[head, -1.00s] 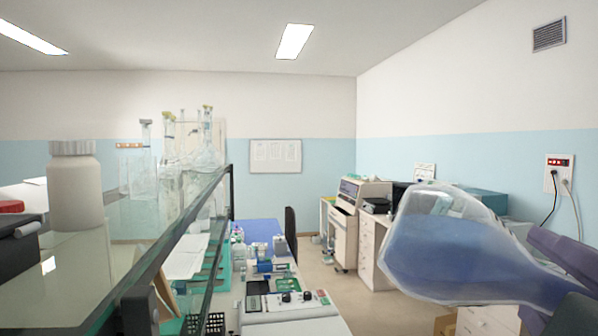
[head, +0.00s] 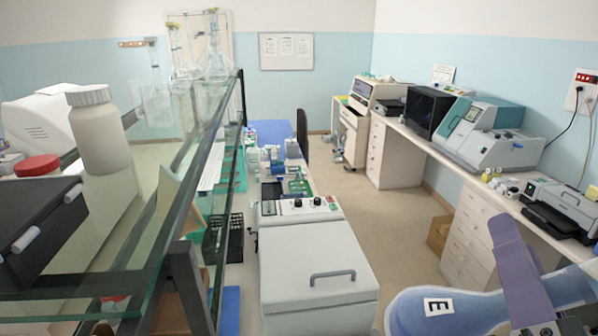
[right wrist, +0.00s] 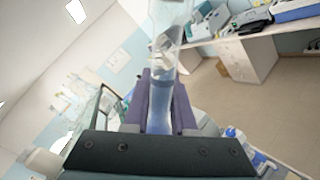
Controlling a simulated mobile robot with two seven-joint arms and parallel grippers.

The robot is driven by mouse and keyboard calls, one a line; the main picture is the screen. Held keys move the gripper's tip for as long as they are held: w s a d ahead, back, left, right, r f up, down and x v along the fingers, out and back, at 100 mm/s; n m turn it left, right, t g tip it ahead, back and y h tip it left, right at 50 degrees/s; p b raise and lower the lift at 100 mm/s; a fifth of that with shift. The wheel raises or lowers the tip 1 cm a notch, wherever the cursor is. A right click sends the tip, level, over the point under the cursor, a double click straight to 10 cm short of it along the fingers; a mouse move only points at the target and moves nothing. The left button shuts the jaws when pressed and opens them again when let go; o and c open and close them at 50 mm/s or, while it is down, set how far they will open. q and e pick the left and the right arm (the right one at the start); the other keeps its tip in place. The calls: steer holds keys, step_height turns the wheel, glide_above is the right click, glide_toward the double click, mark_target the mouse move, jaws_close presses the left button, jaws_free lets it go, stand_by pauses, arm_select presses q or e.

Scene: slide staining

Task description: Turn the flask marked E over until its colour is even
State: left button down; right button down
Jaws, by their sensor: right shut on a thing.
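The flask marked E (head: 405,312) is at the bottom right of the head view, its lower edge cut off by the frame. It lies tilted, with its round body to the left and its neck to the right, and holds blue liquid. Its white label with a black E faces me. My right gripper (head: 520,270), with purple fingers, is shut on its neck. In the right wrist view the flask's neck (right wrist: 159,100) stands between the fingers (right wrist: 160,88), blue low down and clear above. My left gripper is not in view.
A glass shelf (head: 150,240) on the left bears a white bottle (head: 100,130) and glassware. A grey lidded machine (head: 318,265) stands below centre. A side bench (head: 470,185) with instruments runs along the right wall. Open floor (head: 395,230) lies between.

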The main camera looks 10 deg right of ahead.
steer(key=n, duration=0.9)
steer(key=shift+f, duration=0.1)
